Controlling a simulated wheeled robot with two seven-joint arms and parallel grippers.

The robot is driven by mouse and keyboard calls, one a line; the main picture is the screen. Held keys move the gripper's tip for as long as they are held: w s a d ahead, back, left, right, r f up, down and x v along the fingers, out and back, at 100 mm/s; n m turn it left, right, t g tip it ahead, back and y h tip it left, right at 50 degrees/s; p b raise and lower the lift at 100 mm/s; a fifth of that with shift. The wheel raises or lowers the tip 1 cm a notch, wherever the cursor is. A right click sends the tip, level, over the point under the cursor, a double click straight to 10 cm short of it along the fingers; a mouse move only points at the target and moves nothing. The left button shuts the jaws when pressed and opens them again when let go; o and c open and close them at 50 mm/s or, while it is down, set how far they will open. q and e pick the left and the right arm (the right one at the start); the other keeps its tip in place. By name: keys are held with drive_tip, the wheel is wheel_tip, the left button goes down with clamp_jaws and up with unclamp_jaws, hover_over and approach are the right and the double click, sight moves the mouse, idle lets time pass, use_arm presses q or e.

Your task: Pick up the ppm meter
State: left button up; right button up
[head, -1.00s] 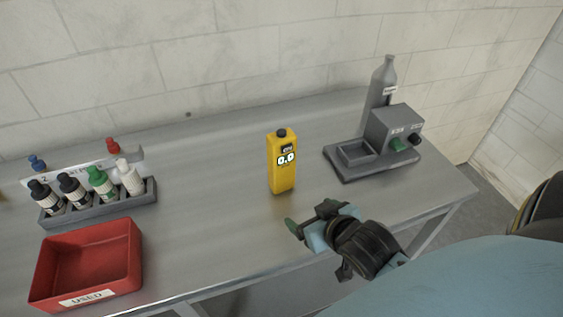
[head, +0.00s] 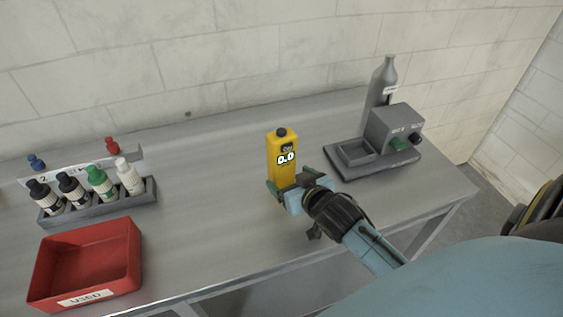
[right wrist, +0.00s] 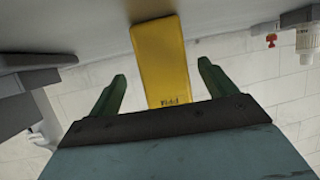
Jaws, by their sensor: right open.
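The yellow ppm meter (head: 283,153) stands upright on the grey metal table, with a black knob on top and a display reading 0.0. My right gripper (head: 289,188) is at the lower part of the meter, its green fingers open, one toward each side of it. In the right wrist view the meter (right wrist: 161,58) shows between the two spread fingers (right wrist: 163,88), with a gap on either side. The meter's lower front is partly hidden by the gripper in the head view. My left gripper is not in view.
A grey device with a tray (head: 393,130) and a grey bottle (head: 382,80) stand to the right. A rack of small bottles (head: 98,205) and a red bin labelled USED (head: 133,257) are on the left. The table between rack and meter is clear.

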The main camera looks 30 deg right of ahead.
sight(285, 176)
drive_tip(key=x, duration=0.4)
drive_tip(key=shift+w+a+f, duration=0.2)
drive_tip(key=shift+w+f, duration=0.05)
drive_tip(key=shift+f, duration=0.05)
drive_tip(key=c, duration=1.2)
drive_tip(key=shift+r, duration=0.15)
